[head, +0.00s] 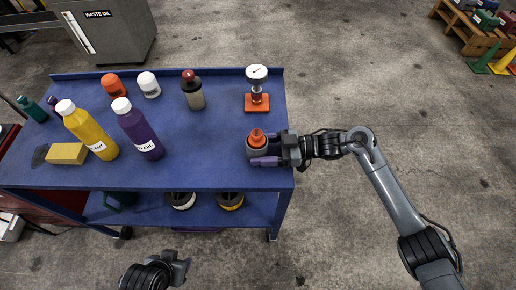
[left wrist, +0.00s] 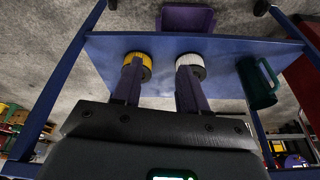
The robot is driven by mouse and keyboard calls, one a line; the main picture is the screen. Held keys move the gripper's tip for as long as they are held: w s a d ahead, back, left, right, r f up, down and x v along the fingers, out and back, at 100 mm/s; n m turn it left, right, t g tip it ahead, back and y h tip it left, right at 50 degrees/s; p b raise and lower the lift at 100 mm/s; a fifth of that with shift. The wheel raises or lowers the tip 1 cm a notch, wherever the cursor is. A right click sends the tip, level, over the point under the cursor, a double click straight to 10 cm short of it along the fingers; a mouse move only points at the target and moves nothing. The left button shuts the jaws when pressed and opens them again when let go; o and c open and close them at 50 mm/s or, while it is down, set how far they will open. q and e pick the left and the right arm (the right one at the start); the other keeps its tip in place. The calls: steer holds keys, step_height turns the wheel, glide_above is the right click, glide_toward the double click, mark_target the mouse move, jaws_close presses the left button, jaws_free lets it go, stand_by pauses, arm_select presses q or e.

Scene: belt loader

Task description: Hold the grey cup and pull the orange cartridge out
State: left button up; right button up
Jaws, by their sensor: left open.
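The grey cup (head: 248,153) stands near the front right corner of the blue cart top. The orange cartridge (head: 257,138) sits in the cup, with its top showing above the rim. My right gripper (head: 262,151) comes in from the right, its purple fingers on the near and far sides of the cup, and looks shut on it. The cup hides part of the far finger. My left gripper (head: 184,268) is low in front of the cart, away from the cup. In the left wrist view its fingers (left wrist: 159,72) are apart and nothing is between them.
A gauge on an orange base (head: 257,102) stands behind the cup. Bottles, including a purple one (head: 138,131) and a yellow one (head: 89,131), and a yellow block (head: 67,153) fill the left. The lower shelf (head: 150,208) holds round items. The top's middle is clear.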

arm_select(q)
steer(key=shift+o, duration=1)
steer(key=w+d+r+m+t+h, duration=0.2)
steer(key=w+d+r+m+h, duration=0.1)
steer(key=w+d+r+m, duration=0.4)
steer(key=w+d+r+m+t+h, duration=0.25)
steer(key=d+r, duration=0.25)
steer(key=d, duration=0.4)
steer(key=w+d+r+m+t+h, duration=0.2)
steer(key=w+d+r+m+h, duration=0.25)
steer(key=d, duration=0.45)
steer(key=s+d+r+m+g+h, duration=0.1)
steer(key=d+r+m+h, duration=0.1)
steer(key=d+r+m, duration=0.35)
steer(key=d+r+m+g+h, duration=0.2)
steer(key=d+m, duration=0.4)
steer(key=m, duration=0.2)
steer(key=m+g+y, duration=0.7)
steer(key=m+y, duration=0.1)
steer(key=m, duration=1.7)
glide_toward(254, 133)
steer(key=x, duration=0.2)
steer(key=shift+n, duration=0.25)
steer(key=shift+x, duration=3.8)
